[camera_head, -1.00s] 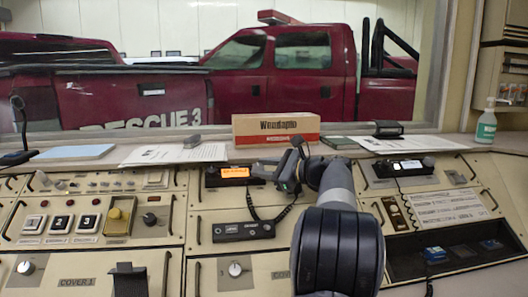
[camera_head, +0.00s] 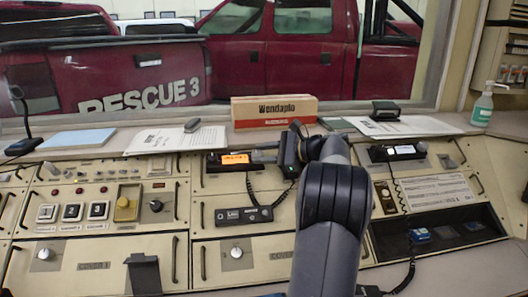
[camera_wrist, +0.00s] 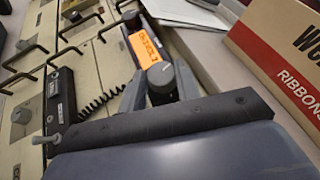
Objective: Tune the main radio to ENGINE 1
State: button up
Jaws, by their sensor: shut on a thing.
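The main radio (camera_head: 217,161) with a lit orange display sits at the back centre of the console. Its display (camera_wrist: 145,45) also shows in the wrist view, but the text is too small and blurred to read surely. A dark round tuning knob with a light top (camera_wrist: 160,74) is at the display's near end. My gripper (camera_head: 264,156) is at the radio's right end. In the wrist view my gripper's fingers (camera_wrist: 161,88) are on both sides of the knob and shut on it. In the head view the knob is hidden by my gripper.
A second radio (camera_head: 397,152) is to the right. Papers (camera_head: 172,138) lie on the ledge at left.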

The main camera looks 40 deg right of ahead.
jog(key=o, duration=1)
jog(key=shift+c, duration=0.2)
jog(key=p+v, duration=0.1)
jog(key=v, duration=0.9)
jog(key=shift+s+p, duration=0.3)
jog(key=shift+p, duration=0.1)
jog(key=shift+w+d, duration=0.1)
jog(key=b+x, duration=0.2)
jog(key=x, duration=0.8)
jog(key=shift+w+f, duration=0.15)
jog(key=shift+w, duration=0.15)
